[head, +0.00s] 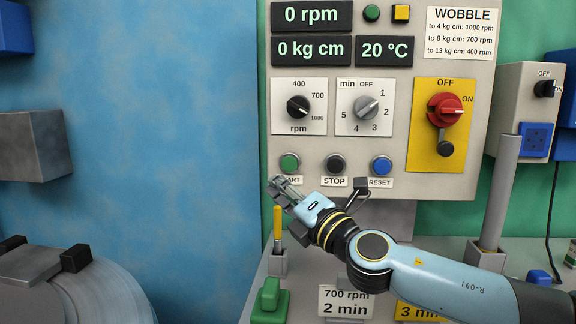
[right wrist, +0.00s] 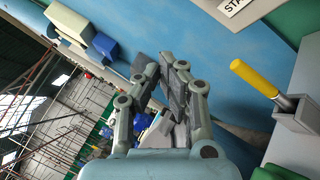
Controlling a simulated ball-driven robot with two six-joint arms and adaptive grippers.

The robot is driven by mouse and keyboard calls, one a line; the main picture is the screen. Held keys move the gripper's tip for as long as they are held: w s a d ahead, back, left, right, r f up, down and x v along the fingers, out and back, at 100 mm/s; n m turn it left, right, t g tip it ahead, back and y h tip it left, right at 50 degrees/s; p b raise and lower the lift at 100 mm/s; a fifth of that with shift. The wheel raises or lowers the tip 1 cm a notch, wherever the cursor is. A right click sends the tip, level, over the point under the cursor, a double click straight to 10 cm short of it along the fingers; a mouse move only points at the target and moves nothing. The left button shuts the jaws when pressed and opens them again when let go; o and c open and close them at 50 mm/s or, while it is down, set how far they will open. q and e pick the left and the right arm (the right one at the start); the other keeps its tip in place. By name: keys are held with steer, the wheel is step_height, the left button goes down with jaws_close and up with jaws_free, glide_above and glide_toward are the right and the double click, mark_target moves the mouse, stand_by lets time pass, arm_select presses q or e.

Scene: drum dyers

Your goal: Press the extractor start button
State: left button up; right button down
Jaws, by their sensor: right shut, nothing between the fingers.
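The green start button (head: 290,163) sits at the left of a row on the grey control panel, above a label partly covered by my gripper and ending in "ART". The black STOP button (head: 335,164) and the blue RESET button (head: 381,165) are to its right. My right gripper (head: 276,184) is shut and empty, just below and left of the start button in the picture; contact is not visible. In the right wrist view its closed fingers (right wrist: 160,68) show, with part of the white start label (right wrist: 236,6) at the top edge. The left gripper is not in view.
The display (head: 312,15) reads 0 rpm. A red switch (head: 445,110) on a yellow plate is at right. Below my gripper, a yellow-handled tool (head: 278,222) stands in a grey holder (head: 278,263), with a green block (head: 270,299) in front. A blue wall fills the left.

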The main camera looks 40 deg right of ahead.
mark_target(289, 164)
arm_select(q)
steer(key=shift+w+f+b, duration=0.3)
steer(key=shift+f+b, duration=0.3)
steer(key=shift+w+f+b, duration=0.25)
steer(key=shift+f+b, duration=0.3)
steer(key=shift+b, duration=0.05)
arm_select(e)
steer(key=w+d, duration=0.5)
steer(key=d, duration=0.1)
steer(key=shift+w+d, duration=0.15)
steer(key=shift+d, duration=0.25)
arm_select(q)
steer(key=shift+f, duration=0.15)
arm_select(e)
steer(key=shift+w+d, duration=0.1)
arm_select(q)
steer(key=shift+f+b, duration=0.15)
steer(key=shift+b, duration=0.15)
arm_select(e)
steer(key=shift+w+d, duration=0.15)
steer(key=shift+d, duration=0.1)
